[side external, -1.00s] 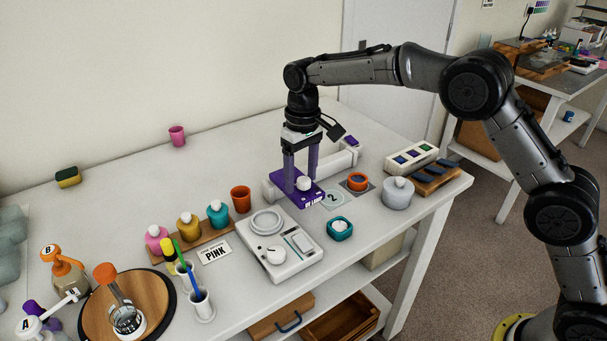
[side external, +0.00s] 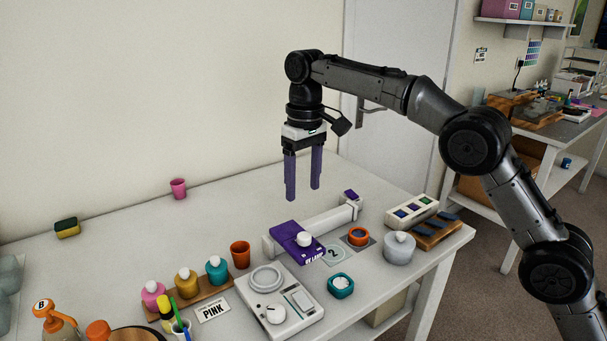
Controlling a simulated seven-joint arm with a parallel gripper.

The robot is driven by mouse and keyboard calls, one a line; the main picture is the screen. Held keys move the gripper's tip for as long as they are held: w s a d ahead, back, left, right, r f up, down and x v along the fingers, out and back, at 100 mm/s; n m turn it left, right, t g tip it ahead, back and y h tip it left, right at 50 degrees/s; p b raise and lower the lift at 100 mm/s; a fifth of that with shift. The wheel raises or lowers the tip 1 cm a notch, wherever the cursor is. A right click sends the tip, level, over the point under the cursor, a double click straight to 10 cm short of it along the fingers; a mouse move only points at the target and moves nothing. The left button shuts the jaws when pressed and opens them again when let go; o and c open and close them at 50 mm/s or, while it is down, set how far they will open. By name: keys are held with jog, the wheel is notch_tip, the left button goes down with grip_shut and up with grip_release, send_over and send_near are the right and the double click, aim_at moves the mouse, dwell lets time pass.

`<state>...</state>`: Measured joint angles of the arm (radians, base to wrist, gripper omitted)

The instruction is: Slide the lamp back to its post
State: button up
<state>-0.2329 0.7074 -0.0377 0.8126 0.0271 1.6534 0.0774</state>
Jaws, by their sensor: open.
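The lamp is a purple block (side external: 288,236) with a white knob (side external: 304,240) on top and white lettering on its front edge. It sits at the left part of a white rail (side external: 332,222). A small purple-topped post (side external: 351,196) stands at the rail's far right end, apart from the lamp. My gripper (side external: 303,190) is open and empty, pointing down, with its two purple fingers clear above the lamp and rail. The lamp's underside is hidden.
A ring marked 2 (side external: 335,253) lies right of the lamp, with an orange round mould (side external: 358,237) beyond it.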

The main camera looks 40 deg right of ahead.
jog(key=shift+r, duration=0.9)
jog(key=shift+d, duration=0.1)
jog(key=s+d+r+t, duration=0.2)
jog(key=s+d+r, duration=0.3)
jog(key=s+r, duration=0.5)
jog(key=s+d+r+m+t, duration=0.1)
jog(key=s+d+r, duration=0.3)
jog(key=s, duration=0.5)
jog(key=s+d+f+t, duration=0.1)
jog(key=s+d+f, duration=0.1)
jog(key=s+f, duration=0.6)
jog(key=s+d+f+t, duration=0.1)
jog(key=s+d+f, duration=0.1)
jog(key=s+f, duration=0.7)
jog(key=shift+s+f+m+t, duration=0.3)
jog(key=shift+f+m, duration=0.1)
jog(key=shift+f, duration=0.5)
